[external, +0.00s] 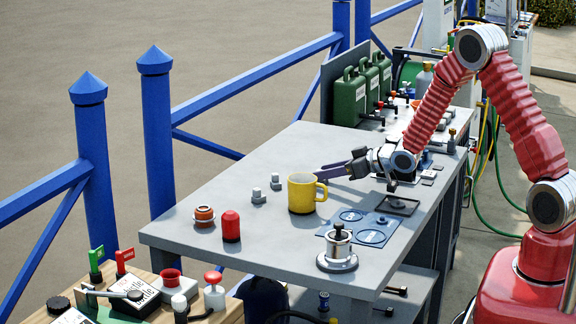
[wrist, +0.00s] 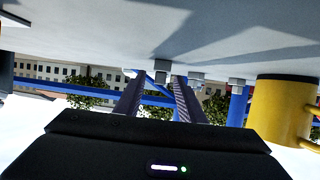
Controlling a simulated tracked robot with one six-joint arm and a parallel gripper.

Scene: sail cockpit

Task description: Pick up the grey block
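Two small grey blocks with round knobs stand on the grey table left of the yellow mug: a nearer one (external: 258,197) and a farther one (external: 275,183). I cannot tell which is the grey block meant. In the wrist view, which is upside down, my gripper (wrist: 160,80) is open and empty. Small grey pieces (wrist: 196,77) hang from the table there, ahead of the fingers and toward the mug side.
The yellow mug (external: 302,193) stands close in front of my gripper and also shows in the wrist view (wrist: 280,108). A red cylinder (external: 231,226) and an orange-topped fitting (external: 204,215) are farther left. Green canisters (external: 350,97) stand at the back. The table's middle back is clear.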

